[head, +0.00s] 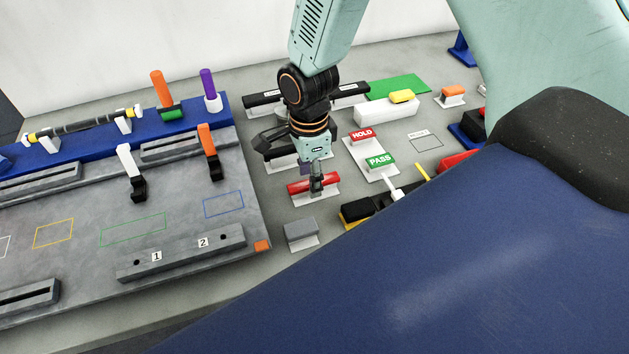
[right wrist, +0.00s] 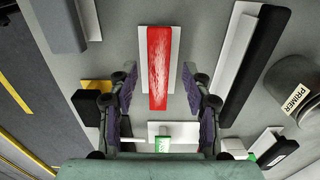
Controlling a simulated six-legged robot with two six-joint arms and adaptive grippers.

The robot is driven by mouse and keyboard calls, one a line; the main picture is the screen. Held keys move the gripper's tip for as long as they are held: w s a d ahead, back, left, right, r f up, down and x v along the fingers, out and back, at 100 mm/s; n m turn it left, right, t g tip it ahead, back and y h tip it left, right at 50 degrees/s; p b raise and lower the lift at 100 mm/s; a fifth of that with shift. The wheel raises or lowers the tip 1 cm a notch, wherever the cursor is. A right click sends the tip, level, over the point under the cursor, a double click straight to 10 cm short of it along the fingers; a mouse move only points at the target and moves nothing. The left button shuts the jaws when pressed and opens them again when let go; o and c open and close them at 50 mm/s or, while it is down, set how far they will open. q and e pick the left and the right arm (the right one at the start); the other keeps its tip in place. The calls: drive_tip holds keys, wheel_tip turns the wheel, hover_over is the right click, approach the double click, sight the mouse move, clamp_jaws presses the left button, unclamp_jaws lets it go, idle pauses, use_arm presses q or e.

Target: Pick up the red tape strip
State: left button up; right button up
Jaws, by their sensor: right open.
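The red tape strip (head: 299,186) lies on a white holder (head: 325,193) on the grey bench, right of the fixture board. My right gripper (head: 317,184) points down over the strip in the head view, hiding part of it. In the right wrist view, the red strip (right wrist: 159,68) runs lengthwise between the two open fingers (right wrist: 159,84). The fingers are apart, one on each side of its line, with nothing held. I cannot tell the exact height of the fingertips above the strip. My left gripper is not in view.
A grey block (head: 300,232) stands in front of the strip. Black bars (head: 262,98) lie behind it. HOLD (head: 362,135) and PASS (head: 380,160) blocks stand to the right. In the right wrist view, a black bar (right wrist: 256,65) lies right of the strip and a PRIMER container (right wrist: 295,98) farther right.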

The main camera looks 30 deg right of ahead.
drive_tip(key=shift+s+a+r, duration=0.1)
drive_tip(key=shift+s+a, duration=0.05)
drive_tip(key=shift+a, duration=0.2)
drive_tip(key=shift+d, duration=0.15)
drive_tip(key=c, duration=0.3)
drive_tip(key=shift+d, duration=0.15)
drive_tip(key=c, duration=0.3)
drive_tip(key=shift+c, duration=1.1)
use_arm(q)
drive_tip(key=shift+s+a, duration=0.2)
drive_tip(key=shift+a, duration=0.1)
use_arm(e)
drive_tip(key=shift+a, duration=0.25)
drive_tip(key=shift+d, duration=0.1)
